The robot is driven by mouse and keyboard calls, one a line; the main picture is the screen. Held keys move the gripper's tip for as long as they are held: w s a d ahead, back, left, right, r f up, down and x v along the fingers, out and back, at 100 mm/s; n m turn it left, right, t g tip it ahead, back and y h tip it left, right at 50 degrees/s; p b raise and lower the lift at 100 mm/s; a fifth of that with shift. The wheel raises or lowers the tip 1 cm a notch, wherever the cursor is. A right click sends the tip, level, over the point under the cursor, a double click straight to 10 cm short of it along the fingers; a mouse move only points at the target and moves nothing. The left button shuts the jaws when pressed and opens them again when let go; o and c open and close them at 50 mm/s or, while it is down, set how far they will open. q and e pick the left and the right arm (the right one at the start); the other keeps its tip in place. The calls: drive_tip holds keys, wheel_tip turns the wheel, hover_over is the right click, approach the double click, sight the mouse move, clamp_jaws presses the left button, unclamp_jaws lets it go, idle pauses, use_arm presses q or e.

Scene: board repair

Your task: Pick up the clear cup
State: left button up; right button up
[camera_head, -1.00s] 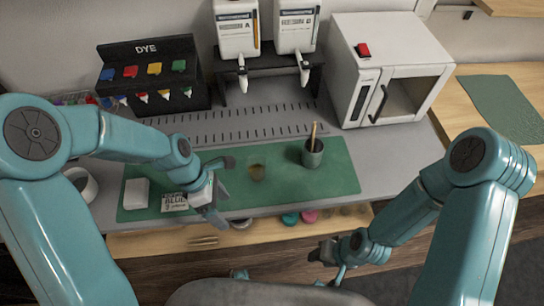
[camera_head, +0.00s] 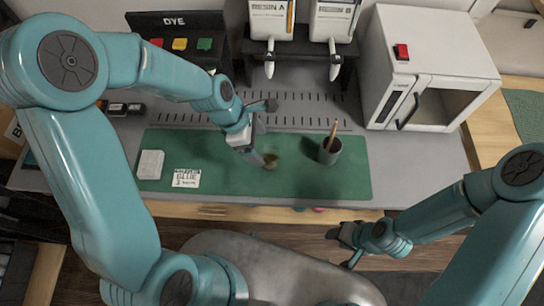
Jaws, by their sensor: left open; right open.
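The clear cup (camera_head: 271,161) is small, with a brownish tint, and stands on the green mat (camera_head: 225,187) left of a dark cup with a stick. My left gripper (camera_head: 265,132) is open, with its fingers spread. Its nearer fingertip is right beside the clear cup's left side in the picture; I cannot tell whether it touches. The cup is not between the fingers. My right gripper (camera_head: 340,249) is open and empty, in front of the table's front edge.
The dark cup with a stick (camera_head: 330,151) stands close on the right. A white block (camera_head: 150,164) and a label card (camera_head: 187,178) lie on the mat's left. Resin dispensers (camera_head: 271,20), a dye rack (camera_head: 180,30) and a white oven (camera_head: 425,60) stand behind.

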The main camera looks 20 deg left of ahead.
sight(270, 156)
use_arm(q)
drive_tip(key=x, duration=0.4)
drive_tip(key=shift+s+f, duration=0.1)
drive_tip(key=x, duration=0.2)
drive_tip(key=w+x, duration=0.1)
drive_tip(key=x, duration=0.1)
drive_tip(key=shift+a+f, duration=0.1)
drive_tip(key=shift+a, duration=0.05)
drive_tip(key=shift+s+f, duration=0.1)
drive_tip(key=shift+f, duration=0.3)
drive_tip(key=shift+d, duration=0.2)
drive_tip(key=c, duration=1)
